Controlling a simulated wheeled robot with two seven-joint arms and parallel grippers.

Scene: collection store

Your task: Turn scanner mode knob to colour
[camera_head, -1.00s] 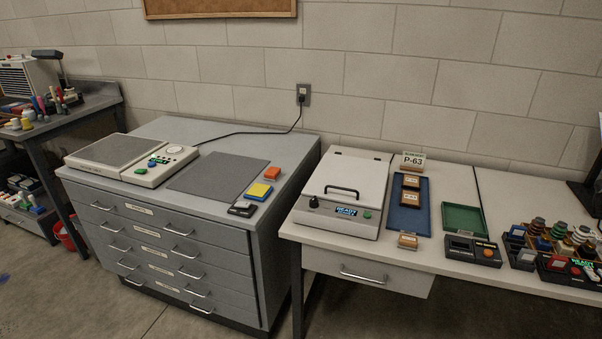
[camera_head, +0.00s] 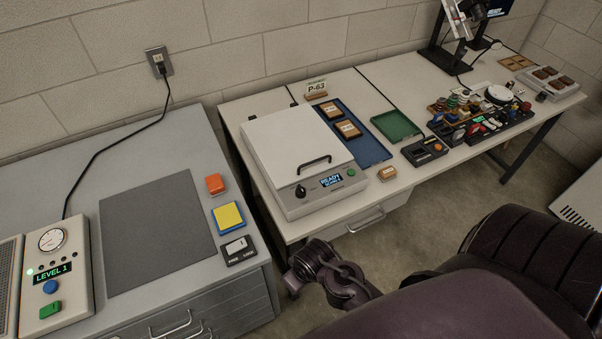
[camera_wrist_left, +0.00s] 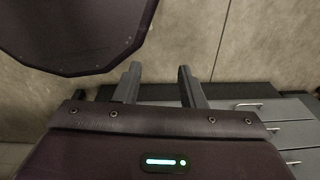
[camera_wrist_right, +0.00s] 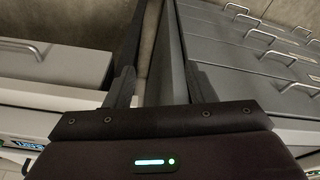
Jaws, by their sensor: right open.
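The scanner (camera_head: 292,140) is a pale box with a closed lid and black handle on the white bench. Its front panel has a black mode knob (camera_head: 300,191), a display (camera_head: 332,181) reading READY over a small second line I cannot read, and a green button (camera_head: 350,172). The knob's setting is too small to tell. My right gripper (camera_wrist_right: 158,88) is open and empty, between the bench drawer and the grey cabinet, apart from the scanner. My left gripper (camera_wrist_left: 158,84) is open and empty, pointing at floor and cabinet drawers. Neither touches the knob.
The grey cabinet (camera_head: 160,140) holds a level device (camera_head: 55,270), a dark mat (camera_head: 155,235) and coloured blocks. Right of the scanner are a blue tray (camera_head: 375,150), a green tray (camera_head: 396,125) and a small wooden block (camera_head: 387,173). My arm covers the lower right.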

